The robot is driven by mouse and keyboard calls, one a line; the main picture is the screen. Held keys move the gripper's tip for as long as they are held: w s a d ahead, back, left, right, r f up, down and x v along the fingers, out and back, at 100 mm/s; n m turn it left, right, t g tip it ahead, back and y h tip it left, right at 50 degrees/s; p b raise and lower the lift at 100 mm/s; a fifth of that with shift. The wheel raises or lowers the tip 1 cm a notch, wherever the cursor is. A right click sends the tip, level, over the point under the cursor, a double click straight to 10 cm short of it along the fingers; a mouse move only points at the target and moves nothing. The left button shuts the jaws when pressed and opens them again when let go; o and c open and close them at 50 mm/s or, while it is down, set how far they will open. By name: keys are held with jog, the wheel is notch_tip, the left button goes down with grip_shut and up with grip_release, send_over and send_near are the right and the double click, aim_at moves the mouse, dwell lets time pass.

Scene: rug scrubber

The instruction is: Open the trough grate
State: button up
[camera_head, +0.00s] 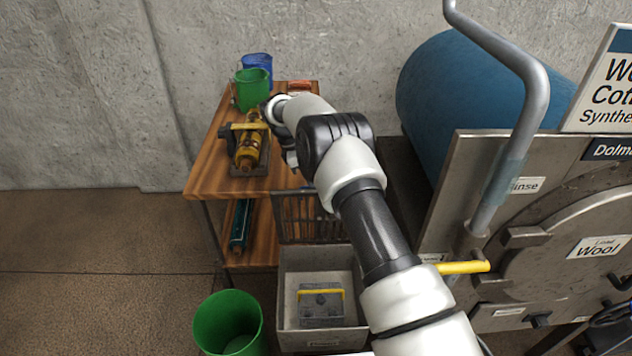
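The trough (349,339) is a grey open box on the floor, below the centre of the picture. Its dark slatted grate (296,230) stands raised, roughly upright, along the trough's back edge, leaving the top of the trough uncovered. A grey block with a yellow handle (321,308) lies inside the trough. My arm reaches from the lower right up to the wooden table, hiding the trough's right side and part of the grate. My gripper is around the arm's far end (279,110), beside the amber bottle, away from the grate. Its fingers cannot be made out clearly.
The wooden table (208,178) holds the amber bottle (247,151) on a dark stand, a green cup (252,90) and a blue cup (257,62). A green bucket (228,322) stands left of the trough. A metal machine (462,170) with a yellow lever (462,267) fills the right.

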jog(key=shift+w+r, duration=0.15)
jog(key=shift+w, duration=0.05)
jog(key=s+p+v, duration=0.1)
jog(key=p+v, duration=0.1)
jog(key=v, duration=0.9)
jog(key=shift+w+a+r, duration=0.2)
jog(key=shift+w+r, duration=0.15)
jog(key=shift+w, duration=0.15)
